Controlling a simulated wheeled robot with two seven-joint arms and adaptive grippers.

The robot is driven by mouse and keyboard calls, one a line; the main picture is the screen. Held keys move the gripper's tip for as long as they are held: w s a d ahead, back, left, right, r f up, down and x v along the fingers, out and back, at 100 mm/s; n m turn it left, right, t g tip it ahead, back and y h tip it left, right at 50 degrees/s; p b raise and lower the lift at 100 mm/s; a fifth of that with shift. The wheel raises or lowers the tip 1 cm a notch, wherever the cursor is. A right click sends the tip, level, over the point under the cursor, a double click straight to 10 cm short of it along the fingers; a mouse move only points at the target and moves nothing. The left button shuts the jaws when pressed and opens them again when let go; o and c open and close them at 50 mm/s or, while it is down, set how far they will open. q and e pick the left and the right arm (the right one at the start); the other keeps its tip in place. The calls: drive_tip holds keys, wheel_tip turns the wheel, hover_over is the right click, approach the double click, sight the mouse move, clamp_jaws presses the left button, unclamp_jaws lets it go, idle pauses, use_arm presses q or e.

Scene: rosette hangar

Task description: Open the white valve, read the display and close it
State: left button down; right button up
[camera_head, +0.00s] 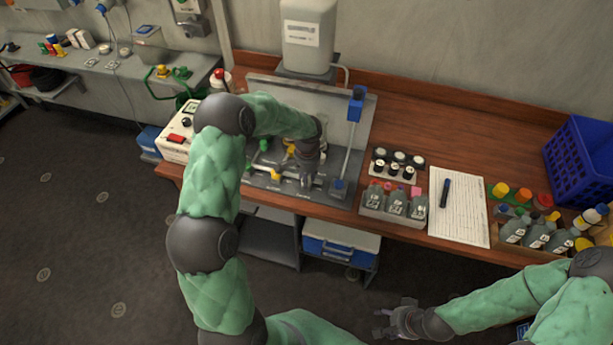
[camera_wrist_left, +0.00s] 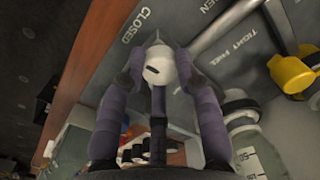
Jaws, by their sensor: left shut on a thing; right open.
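In the left wrist view, a white rounded valve knob (camera_wrist_left: 158,69) sits between the fingers of my left gripper (camera_wrist_left: 162,62), which is shut on it. The knob is beside the printed word CLOSED; the word OPEN is further right, at the top edge. A pale metal bar runs up to the right near the knob. In the head view my left gripper (camera_head: 307,184) is low over the grey valve panel (camera_head: 345,130) and hides the white valve. A white instrument box (camera_head: 176,141) with a small display (camera_head: 190,107) stands left of the panel; its reading is too small to tell. My right gripper (camera_head: 397,322) is open and empty above the floor.
A yellow valve handle (camera_wrist_left: 290,72) is close by on the panel. A white tank (camera_head: 308,36) stands behind it.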

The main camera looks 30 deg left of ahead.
use_arm(q)
drive_tip(key=shift+m, duration=0.6)
drive_tip(key=c, duration=0.9)
unclamp_jaws()
drive_tip(key=shift+r, duration=0.1)
wheel_tip(320, 180, up, 12)
drive_tip(key=shift+d, duration=0.15)
drive_tip(key=shift+f, duration=0.2)
